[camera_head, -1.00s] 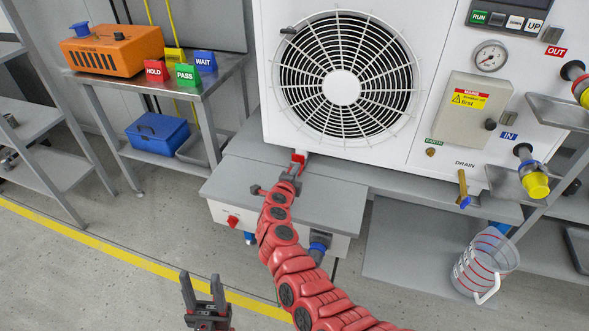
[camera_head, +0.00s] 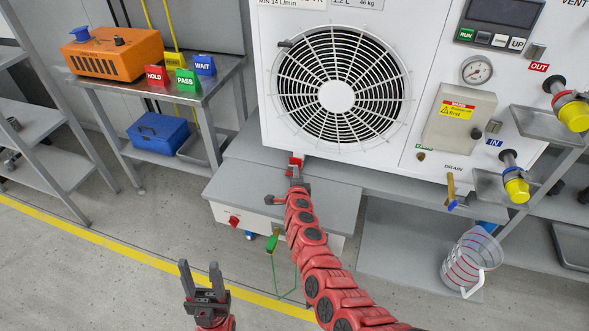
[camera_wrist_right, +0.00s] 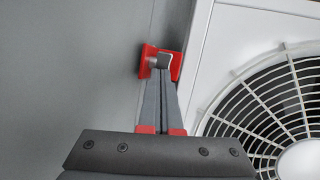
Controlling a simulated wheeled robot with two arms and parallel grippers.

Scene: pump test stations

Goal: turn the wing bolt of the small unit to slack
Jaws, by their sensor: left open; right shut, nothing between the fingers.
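The small unit (camera_head: 240,190) is a low white box with a grey top, in front of the big white fan unit. A small red part (camera_head: 296,160) stands at the back of its top; the wrist view shows it as a red piece (camera_wrist_right: 149,57) beside a grey square end. My right gripper (camera_head: 296,174) is shut and empty, its fingertips (camera_wrist_right: 163,72) at or very near this piece; contact is unclear. Another red, knob-like part (camera_head: 234,221) is on the box's front. I cannot tell which is the wing bolt. My left gripper (camera_head: 200,268) is open and empty, low in front.
The fan unit (camera_head: 410,110) rises directly behind. A green piece (camera_head: 272,243) with thin green lines shows beside my right arm. A steel table (camera_head: 205,85) stands left; a clear jug (camera_head: 470,262) sits on the low shelf at right. Floor at front left is clear.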

